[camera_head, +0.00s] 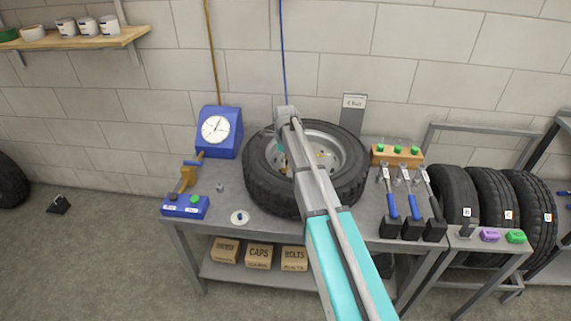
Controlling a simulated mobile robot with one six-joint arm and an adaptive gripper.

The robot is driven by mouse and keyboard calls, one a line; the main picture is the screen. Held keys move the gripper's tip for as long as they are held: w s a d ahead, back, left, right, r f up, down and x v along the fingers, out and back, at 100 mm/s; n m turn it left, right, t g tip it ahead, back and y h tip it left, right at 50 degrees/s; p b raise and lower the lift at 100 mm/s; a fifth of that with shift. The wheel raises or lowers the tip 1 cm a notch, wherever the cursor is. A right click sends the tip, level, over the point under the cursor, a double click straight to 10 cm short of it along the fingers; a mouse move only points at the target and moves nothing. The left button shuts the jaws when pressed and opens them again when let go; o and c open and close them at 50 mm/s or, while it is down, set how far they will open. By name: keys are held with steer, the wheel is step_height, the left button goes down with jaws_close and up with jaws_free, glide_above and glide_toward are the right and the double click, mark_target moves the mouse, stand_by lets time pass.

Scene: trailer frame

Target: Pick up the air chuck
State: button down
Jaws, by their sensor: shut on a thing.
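My arm reaches from the bottom right to above the tyre (262,185) lying flat on the bench. My gripper (282,163) points down over the left part of its wheel and is mostly hidden by my own wrist and forearm. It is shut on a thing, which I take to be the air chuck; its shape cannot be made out. A thin blue hose (282,50) hangs from above and runs down to behind my wrist.
Blue-handled tools (391,206) and a wooden rack (398,155) are at right. A white dish (240,217) sits at the front. Upright tyres (458,193) stand farther right.

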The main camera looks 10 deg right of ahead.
steer(key=shift+r, duration=0.15)
step_height(320, 180, up, 3)
steer(key=p, duration=0.3)
steer(key=s+a+r+p, duration=0.2)
steer(key=s+r+p, duration=0.7)
steer(key=s, duration=0.4)
steer(key=shift+s+a+r+p, duration=0.3)
steer(key=shift+s+r+p, duration=0.1)
steer(key=shift+p, duration=0.1)
stand_by(0.3)
